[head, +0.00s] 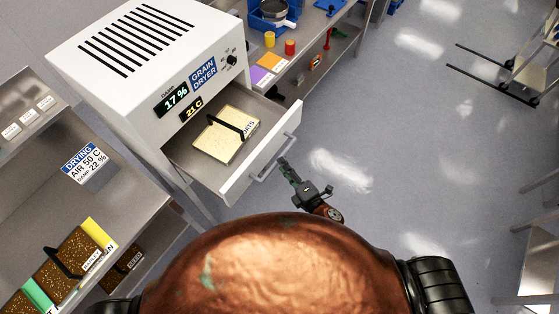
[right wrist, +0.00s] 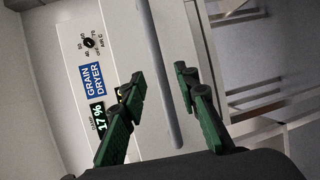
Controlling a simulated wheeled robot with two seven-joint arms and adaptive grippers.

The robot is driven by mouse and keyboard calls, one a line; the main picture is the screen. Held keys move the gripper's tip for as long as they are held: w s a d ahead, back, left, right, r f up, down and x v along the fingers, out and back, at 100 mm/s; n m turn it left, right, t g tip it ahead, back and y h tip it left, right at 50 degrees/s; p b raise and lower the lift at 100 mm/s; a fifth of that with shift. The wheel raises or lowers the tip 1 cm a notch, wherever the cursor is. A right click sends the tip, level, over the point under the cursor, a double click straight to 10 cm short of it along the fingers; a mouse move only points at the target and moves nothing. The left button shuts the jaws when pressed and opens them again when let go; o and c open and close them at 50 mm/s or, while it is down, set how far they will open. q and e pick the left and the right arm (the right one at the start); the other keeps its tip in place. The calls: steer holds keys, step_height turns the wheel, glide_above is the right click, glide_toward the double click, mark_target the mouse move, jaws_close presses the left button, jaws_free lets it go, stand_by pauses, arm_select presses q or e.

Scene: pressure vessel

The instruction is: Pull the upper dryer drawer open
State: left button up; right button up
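The grain dryer (head: 130,70) is a white box with slotted vents and a display reading 17 % and 21 C. Its drawer (head: 270,152) stands pulled out in the head view, with a grey bar handle (head: 276,157) on its front. A tray of pale grain (head: 222,142) with a black grip and an OATS label lies in the drawer. My right gripper (head: 285,165) is at the handle. In the right wrist view its green fingers (right wrist: 160,84) are apart, with the handle bar (right wrist: 166,100) between them and gaps on both sides. My left gripper is out of view.
A grey shelf (head: 110,195) with brown-grain containers (head: 68,262) is at the left. A bench (head: 325,20) with a blue bin, yellow and red cups and coloured cards stands behind the drawer. A cart with dark legs (head: 490,75) is far right. The floor (head: 390,150) right of the drawer is clear.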

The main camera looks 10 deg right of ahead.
steer(key=v, duration=0.7)
steer(key=shift+s+d, duration=0.15)
steer(key=shift+s, duration=0.15)
steer(key=d+f+m+g+h+b, duration=0.1)
steer(key=d+f+m+h, duration=0.2)
steer(key=f, duration=0.9)
steer(key=d+f+m+g+b, duration=0.25)
steer(key=d+f, duration=0.25)
steer(key=f, duration=0.6)
steer(key=s+d+f+m+g+h+b, duration=0.1)
steer(key=s+d+f+m, duration=0.3)
steer(key=f, duration=0.7)
steer(key=s+d+f+m+g+h+b, duration=0.15)
steer(key=s+d+f, duration=0.3)
steer(key=f, duration=0.55)
steer(key=s+d+f+m+g+b, duration=0.1)
steer(key=s+d+f+m+g, duration=0.1)
steer(key=s+f, duration=0.5)
steer(key=s+d+f+m+g+h+b, duration=0.1)
steer(key=s+d+f+m+g, duration=0.1)
steer(key=s+f+m, duration=0.3)
steer(key=s+d+f+m+g+b, duration=0.1)
steer(key=s+d+f+m+g, duration=0.1)
steer(key=s+f, duration=0.8)
steer(key=s+m+g, duration=0.1)
steer(key=s+m, duration=0.1)
steer(key=s, duration=0.4)
steer(key=shift+s+f, duration=0.2)
steer(key=shift+s, duration=0.05)
